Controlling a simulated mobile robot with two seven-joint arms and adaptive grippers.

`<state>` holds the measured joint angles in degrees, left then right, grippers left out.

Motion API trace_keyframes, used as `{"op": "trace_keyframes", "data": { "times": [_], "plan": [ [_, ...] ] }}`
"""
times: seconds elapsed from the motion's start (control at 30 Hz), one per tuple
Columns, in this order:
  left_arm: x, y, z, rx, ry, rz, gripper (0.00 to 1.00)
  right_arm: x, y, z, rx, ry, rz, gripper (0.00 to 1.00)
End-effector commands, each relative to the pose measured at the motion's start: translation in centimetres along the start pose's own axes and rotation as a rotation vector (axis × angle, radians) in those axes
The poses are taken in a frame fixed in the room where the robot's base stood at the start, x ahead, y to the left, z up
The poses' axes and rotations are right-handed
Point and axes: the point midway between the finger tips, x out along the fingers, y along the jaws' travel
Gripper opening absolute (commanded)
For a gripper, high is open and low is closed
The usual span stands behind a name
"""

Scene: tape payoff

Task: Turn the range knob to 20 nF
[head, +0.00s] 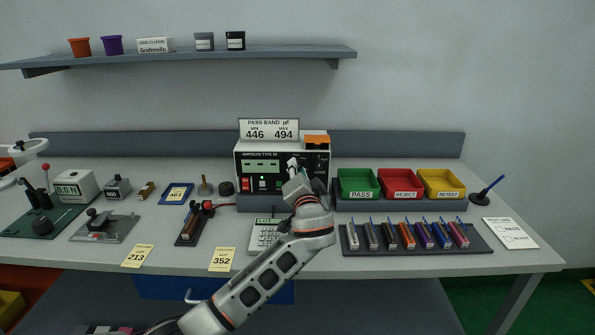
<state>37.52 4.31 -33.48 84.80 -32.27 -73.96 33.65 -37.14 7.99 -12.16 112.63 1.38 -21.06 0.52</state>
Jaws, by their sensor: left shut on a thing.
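The meter (248,168) is a black and white box at the back middle of the bench. It has a greenish display, a red and a green button, and dark controls at the right of its face. My left arm reaches up from the bottom to this face. My left gripper (293,165) is at the front panel, right of the display, shut on what appears to be the range knob. My right gripper is not in view.
A pass band sign (269,130) and an orange block (317,140) are on top of the meter. Green, red and yellow bins (358,184) stand to its right, with a rack (420,246) of several coloured parts in front.

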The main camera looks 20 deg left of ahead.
Motion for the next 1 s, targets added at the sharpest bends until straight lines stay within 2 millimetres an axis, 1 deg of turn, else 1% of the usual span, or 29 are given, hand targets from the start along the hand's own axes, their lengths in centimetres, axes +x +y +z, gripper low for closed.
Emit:
{"op": "trace_keyframes", "data": {
  "times": [0.17,0.37,0.57,1.0],
  "plan": [
    [0.0,0.0,0.0,0.024,0.002,-0.002,0.0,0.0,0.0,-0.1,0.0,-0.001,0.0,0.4],
    [0.0,0.0,0.0,0.116,0.01,-0.012,0.0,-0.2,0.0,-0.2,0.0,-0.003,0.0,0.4],
    [0.0,0.1,0.1,0.275,0.024,-0.029,0.0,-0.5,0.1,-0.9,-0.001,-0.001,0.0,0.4],
    [0.0,0.1,0.2,0.685,0.062,-0.075,0.0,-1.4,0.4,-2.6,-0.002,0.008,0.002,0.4]
  ]
}}
